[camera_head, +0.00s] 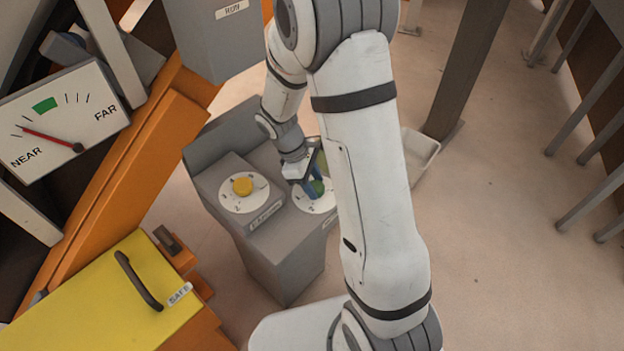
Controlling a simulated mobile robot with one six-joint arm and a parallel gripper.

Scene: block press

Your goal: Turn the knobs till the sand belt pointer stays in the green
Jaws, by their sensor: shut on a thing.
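A white gauge (62,118) marked NEAR and FAR is at the upper left. Its red pointer (48,138) lies on the NEAR side, below the green band (45,105) and outside it. A grey console (285,235) stands in the middle with two white dials. My gripper (316,188) is at the right dial (318,205), shut on a green knob (318,186) that the fingers partly cover. My arm hides part of the right dial and the console's right side.
A yellow cover (105,300) with a dark handle and a SAFE label is at the lower left, beside an orange frame (125,180). A grey box (215,45) labelled RUN hangs above. A dark post (470,65) stands upper right.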

